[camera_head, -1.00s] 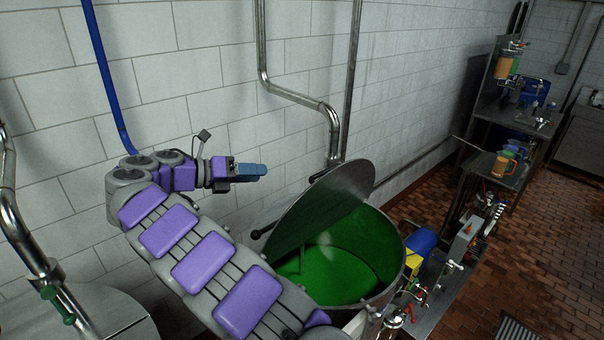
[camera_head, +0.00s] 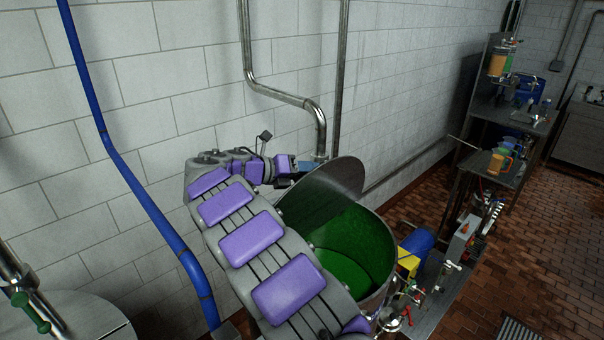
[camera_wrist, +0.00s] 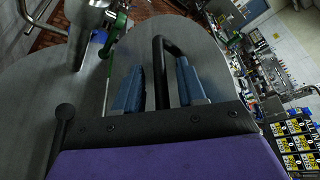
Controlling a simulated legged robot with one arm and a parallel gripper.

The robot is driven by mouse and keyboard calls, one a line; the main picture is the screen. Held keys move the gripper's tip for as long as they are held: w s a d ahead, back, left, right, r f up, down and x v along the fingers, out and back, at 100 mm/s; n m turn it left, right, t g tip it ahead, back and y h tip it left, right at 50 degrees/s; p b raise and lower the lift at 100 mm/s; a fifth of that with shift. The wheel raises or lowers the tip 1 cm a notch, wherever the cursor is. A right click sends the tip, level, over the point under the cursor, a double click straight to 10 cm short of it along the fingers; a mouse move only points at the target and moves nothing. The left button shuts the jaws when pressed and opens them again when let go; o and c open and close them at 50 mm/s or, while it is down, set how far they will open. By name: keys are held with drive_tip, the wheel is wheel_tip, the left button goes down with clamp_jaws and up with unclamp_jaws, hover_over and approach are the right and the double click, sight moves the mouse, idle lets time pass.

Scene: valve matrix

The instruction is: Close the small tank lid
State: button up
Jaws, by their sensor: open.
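The small tank (camera_head: 378,300) has green inside its open top. Its round grey lid (camera_head: 343,178) stands tilted up on the wall side of the opening. My gripper (camera_head: 308,167) is behind the raised lid, close to its upper edge, partly hidden by the lid and my arm. In the wrist view, my gripper's two blue fingers (camera_wrist: 158,88) are apart. A black bar handle (camera_wrist: 172,46) on the lid (camera_wrist: 205,50) shows between the fingers; I cannot tell whether they touch it. A black ball-ended rod (camera_wrist: 62,125) is left of the fingers.
A blue pipe (camera_head: 150,205) runs down the left, and a metal pipe (camera_head: 285,97) runs along the wall behind my gripper. A larger tank top (camera_head: 75,320) is at lower left. A blue and yellow device (camera_head: 412,250) and valves stand right of the small tank.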

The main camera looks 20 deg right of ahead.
drive_tip(key=shift+d, duration=0.7)
drive_tip(key=shift+s, duration=0.2)
drive_tip(key=shift+w+a+f, duration=0.1)
drive_tip(key=shift+w+a, duration=0.15)
drive_tip(key=shift+a, duration=0.25)
drive_tip(key=shift+w+a, duration=0.2)
drive_tip(key=shift+a, duration=0.3)
drive_tip(key=shift+s, duration=0.25)
drive_tip(key=c, duration=0.3)
drive_tip(key=shift+d, duration=0.3)
drive_tip(key=c, duration=0.3)
clamp_jaws()
